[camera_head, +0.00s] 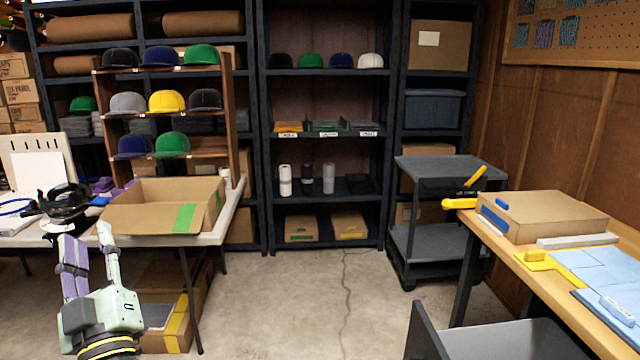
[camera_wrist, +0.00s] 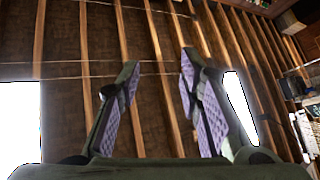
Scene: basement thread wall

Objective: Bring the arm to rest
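My gripper (camera_head: 88,240) shows at the lower left of the head view, in front of the left table, with its fingers pointing up. In the wrist view my gripper (camera_wrist: 158,95) has its two purple-padded fingers spread wide apart with nothing between them. It is open and empty. The wrist view looks up at the wooden ceiling beams (camera_wrist: 125,50). My arm below the gripper is cut off by the bottom edge of the head view.
An open cardboard box (camera_head: 150,218) with green tape stands on the left table (camera_head: 232,200), close behind my gripper. A grey cart (camera_head: 450,167) stands right of the shelves (camera_head: 328,212). A wooden workbench (camera_head: 560,295) is at right. The middle floor (camera_head: 290,300) is clear.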

